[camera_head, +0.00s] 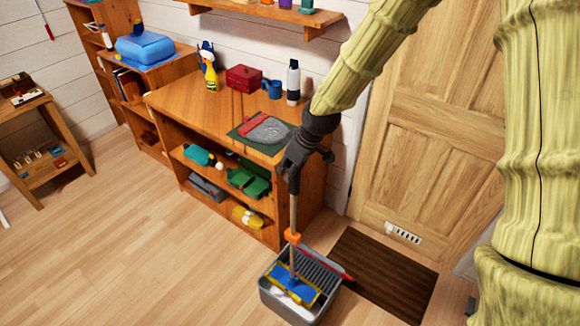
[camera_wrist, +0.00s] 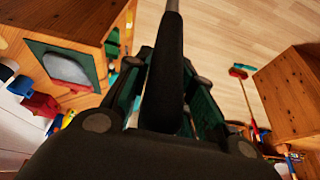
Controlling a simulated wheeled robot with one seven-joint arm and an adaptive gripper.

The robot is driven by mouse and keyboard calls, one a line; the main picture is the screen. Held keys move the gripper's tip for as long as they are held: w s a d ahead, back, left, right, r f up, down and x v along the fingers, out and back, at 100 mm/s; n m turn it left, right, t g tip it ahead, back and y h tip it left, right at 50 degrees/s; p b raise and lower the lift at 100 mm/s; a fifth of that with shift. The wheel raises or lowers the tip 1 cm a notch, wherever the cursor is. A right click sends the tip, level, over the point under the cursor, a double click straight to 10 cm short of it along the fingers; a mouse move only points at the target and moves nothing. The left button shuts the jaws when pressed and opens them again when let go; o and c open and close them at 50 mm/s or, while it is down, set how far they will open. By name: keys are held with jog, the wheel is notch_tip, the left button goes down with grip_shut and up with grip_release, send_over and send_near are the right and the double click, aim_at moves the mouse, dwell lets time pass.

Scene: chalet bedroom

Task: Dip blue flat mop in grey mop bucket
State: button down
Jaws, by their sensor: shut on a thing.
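The blue flat mop (camera_head: 293,283) has a blue head with yellow edges, a thin handle and an orange joint. The grey mop bucket (camera_head: 268,288) stands on the floor in front of the shelf unit, with a ridged grey part at its back. The mop head is inside the bucket's outline, tilted; I cannot tell how deep it sits or whether it touches the bottom. My gripper (camera_head: 294,172) is above the bucket, shut on the upper mop handle, which points down. In the wrist view the handle (camera_wrist: 172,30) runs away between my fingers (camera_wrist: 170,95).
A wooden shelf unit (camera_head: 180,93) stands behind the bucket, with a dark green mat (camera_head: 262,146), red box (camera_head: 244,78), blue mug (camera_head: 272,88) and bottles on top. A brown doormat (camera_head: 385,275) lies right of the bucket, before a wooden door (camera_head: 430,130).

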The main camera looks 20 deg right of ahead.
jog(key=shift+w, duration=0.15)
notch_tip(320, 180, down, 2)
jog(key=shift+b, duration=0.3)
jog(key=shift+f+b, duration=5.05)
jog(key=shift+f, duration=5.95)
jog(key=shift+r+p, duration=7.9)
jog(key=shift+r, duration=3.65)
